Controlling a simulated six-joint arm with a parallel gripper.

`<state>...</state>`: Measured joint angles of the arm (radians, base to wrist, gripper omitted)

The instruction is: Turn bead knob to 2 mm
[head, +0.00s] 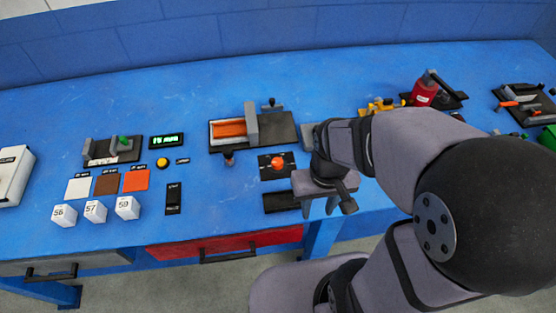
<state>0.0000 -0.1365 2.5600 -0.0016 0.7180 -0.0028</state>
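An orange-red round knob (278,163) sits on a small black plate (265,173) near the bench's middle; I take it as the bead knob, but its scale marks are too small to read. My gripper (319,208) is just right of and in front of this plate, apart from the knob. Its two grey fingers point down with a gap between them, and nothing shows in the gap. A small black display (167,141) with green characters stands further left; its reading is not clear.
A black fixture (284,131) with an orange bed lies behind the knob. A dark pad (281,201) lies left of my gripper. Colour swatches (107,185), numbered white cubes (95,211) and a yellow button (162,162) are at left. A red canister (424,92) stands at right.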

